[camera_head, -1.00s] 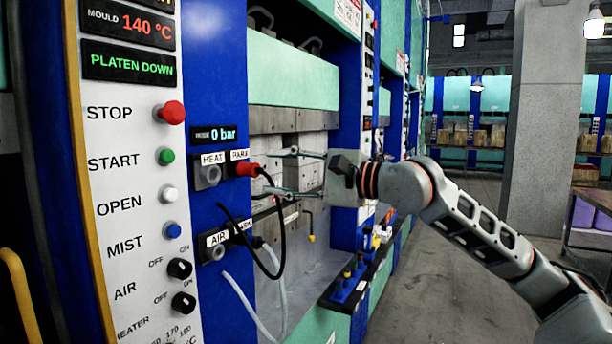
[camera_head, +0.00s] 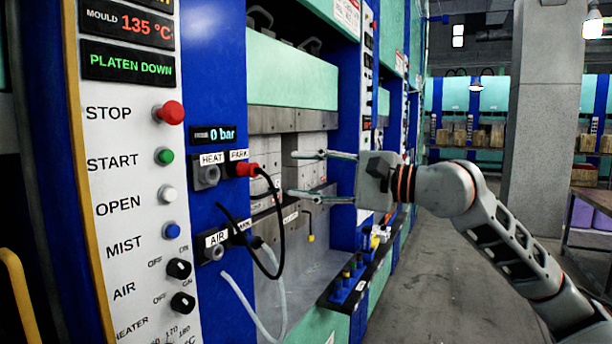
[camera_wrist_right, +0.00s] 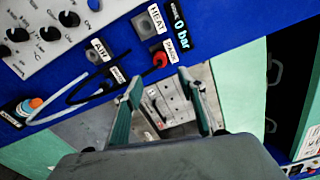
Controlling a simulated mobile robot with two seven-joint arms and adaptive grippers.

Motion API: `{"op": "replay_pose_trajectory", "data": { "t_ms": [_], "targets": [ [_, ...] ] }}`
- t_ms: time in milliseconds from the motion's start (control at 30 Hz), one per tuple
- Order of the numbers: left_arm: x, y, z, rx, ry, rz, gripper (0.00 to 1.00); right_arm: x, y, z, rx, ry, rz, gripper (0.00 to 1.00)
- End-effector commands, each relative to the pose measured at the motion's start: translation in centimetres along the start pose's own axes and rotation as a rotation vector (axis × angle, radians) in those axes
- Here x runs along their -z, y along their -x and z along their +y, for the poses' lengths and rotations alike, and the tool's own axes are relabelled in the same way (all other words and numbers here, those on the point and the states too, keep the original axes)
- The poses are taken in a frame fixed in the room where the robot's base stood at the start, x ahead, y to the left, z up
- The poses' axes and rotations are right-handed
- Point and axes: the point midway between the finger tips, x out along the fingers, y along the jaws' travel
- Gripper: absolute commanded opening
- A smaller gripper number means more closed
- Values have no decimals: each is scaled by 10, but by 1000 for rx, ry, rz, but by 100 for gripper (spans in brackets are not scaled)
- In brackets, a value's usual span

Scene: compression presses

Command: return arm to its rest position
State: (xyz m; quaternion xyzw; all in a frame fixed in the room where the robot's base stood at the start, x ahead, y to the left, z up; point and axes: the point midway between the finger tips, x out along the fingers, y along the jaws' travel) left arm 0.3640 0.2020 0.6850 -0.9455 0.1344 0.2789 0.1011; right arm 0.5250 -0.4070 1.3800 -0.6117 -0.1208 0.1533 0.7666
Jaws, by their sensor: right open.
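My right gripper (camera_head: 322,174) is open and empty. Its two fingers point left, in front of the press opening, and the arm comes in from the right. In the right wrist view the fingers (camera_wrist_right: 160,100) are spread apart with nothing between them. The red plug (camera_head: 247,169) with a black cable sits in the PARK socket, left of and apart from the fingertips; it also shows in the right wrist view (camera_wrist_right: 160,60). The HEAT socket (camera_head: 207,176) beside it is empty. My left gripper is not in view.
The control panel (camera_head: 130,215) reads mould 135 °C and PLATEN DOWN. The metal mould (camera_head: 295,160) is inside the press. A pale hose (camera_head: 250,305) hangs below the AIR socket (camera_head: 215,252). A dark shelf with small fittings (camera_head: 352,285) juts out below the gripper. The floor (camera_head: 430,290) at right is clear.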

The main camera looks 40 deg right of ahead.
Motion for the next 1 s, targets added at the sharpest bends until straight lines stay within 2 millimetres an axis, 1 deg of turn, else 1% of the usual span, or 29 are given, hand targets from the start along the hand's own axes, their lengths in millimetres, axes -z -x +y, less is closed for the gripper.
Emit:
{"op": "replay_pose_trajectory", "data": {
  "t_ms": [533,567,633,667,767,800,867,900,967,1000],
  "targets": [
    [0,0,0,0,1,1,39,0,0,0,0,-1,0,40],
    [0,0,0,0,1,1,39,0,0,1,-1,-6,-2,40],
    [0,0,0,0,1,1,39,1,-3,10,-10,-48,-17,40],
    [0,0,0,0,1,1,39,1,-5,16,-17,-86,-30,40],
    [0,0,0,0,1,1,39,1,-17,54,-52,-308,-104,40],
    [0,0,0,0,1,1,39,0,-22,74,-68,-439,-143,40],
    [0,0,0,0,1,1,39,-1,-29,105,-89,-671,-200,40],
    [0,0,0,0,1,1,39,-2,-33,126,-100,-841,-234,40],
    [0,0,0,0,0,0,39,0,-38,156,-107,-1102,-275,40],
    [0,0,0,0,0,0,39,2,-40,175,-106,-1275,-294,40]
  ]
}}
